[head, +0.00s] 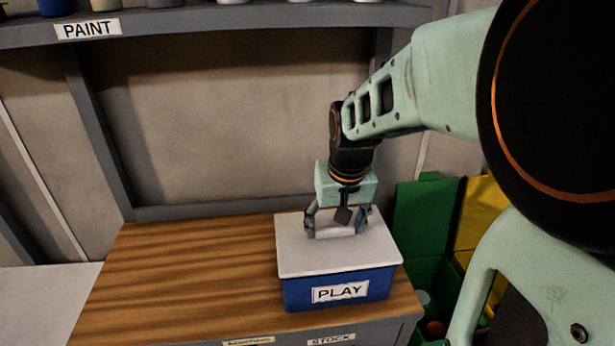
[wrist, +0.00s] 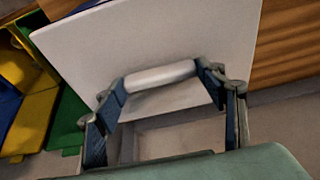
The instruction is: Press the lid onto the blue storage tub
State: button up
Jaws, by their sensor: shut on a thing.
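The blue storage tub (head: 300,294) stands on the wooden bench top with a "PLAY" label on its front. The white lid (head: 310,257) lies over the top of the tub, and I see no clear gap along the front edge. Whether it is fully seated all round I cannot tell. My gripper (head: 337,229) points down over the lid and is shut on its white bar handle (head: 334,233). In the wrist view the handle (wrist: 160,76) spans between the two fingertips, with the lid (wrist: 170,35) behind it. The tub's back side is hidden.
The wooden bench top (head: 180,270) is clear left of the tub. Green (head: 425,225) and yellow (head: 478,215) bins stand to the right, beyond the bench. A shelf labelled "PAINT" (head: 200,22) runs above, with containers on it. A wall is behind.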

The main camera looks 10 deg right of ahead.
jog(key=o, duration=1.2)
jog(key=shift+o, duration=0.2)
jog(key=o, duration=0.4)
jog(key=shift+r, duration=0.1)
jog(key=shift+r+p, duration=2.65)
jog(key=shift+r, duration=0.85)
